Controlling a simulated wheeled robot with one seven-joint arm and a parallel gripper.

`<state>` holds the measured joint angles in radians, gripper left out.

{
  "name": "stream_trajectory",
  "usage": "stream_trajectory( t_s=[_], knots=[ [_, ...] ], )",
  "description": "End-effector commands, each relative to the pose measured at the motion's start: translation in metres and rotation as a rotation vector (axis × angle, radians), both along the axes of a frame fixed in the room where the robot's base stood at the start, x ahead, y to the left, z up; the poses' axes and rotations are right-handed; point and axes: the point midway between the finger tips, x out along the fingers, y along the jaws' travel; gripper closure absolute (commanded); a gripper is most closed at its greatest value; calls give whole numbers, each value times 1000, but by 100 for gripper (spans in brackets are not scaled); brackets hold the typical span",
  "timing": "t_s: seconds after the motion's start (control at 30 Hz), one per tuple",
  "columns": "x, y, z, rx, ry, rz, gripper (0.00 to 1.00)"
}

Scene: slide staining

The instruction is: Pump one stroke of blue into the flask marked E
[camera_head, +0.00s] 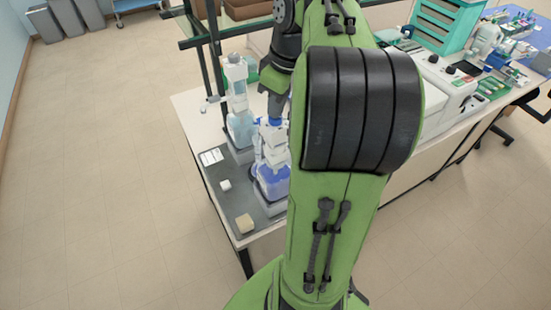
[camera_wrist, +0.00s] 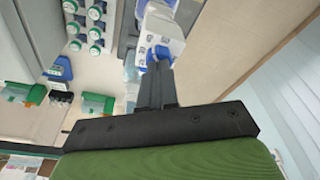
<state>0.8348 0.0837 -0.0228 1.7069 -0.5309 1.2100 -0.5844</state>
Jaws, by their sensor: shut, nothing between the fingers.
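A bottle of blue liquid (camera_head: 272,183) with a white and blue pump dispenser stands on the dark mat near the bench's left end, partly hidden behind my arm. In the wrist view a white and blue dispenser head (camera_wrist: 160,45) is right at the tips of my gripper (camera_wrist: 157,68). My fingers are shut with nothing between them. I cannot tell whether they touch the head. In the head view my gripper (camera_head: 275,108) points down at the top of the blue bottle's dispenser. I cannot make out a flask marked E or its letter.
A second dispenser bottle (camera_head: 240,125) with pale blue liquid stands behind and left. A white card (camera_head: 211,156), a small white block (camera_head: 225,185) and a beige block (camera_head: 246,223) lie on the dark mat (camera_head: 222,203). A teal rack (camera_head: 446,24) and instruments stand right.

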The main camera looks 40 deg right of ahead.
Motion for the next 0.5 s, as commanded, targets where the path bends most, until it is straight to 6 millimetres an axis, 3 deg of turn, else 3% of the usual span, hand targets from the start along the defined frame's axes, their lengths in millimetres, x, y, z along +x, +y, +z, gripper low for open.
stream_trajectory(
  t_s=[0.23, 0.5],
  knots=[
    [-1, 1, -1, 7, 8, 0, 100],
    [-1, 1, 22, 5, 5, 0, 100]
  ],
)
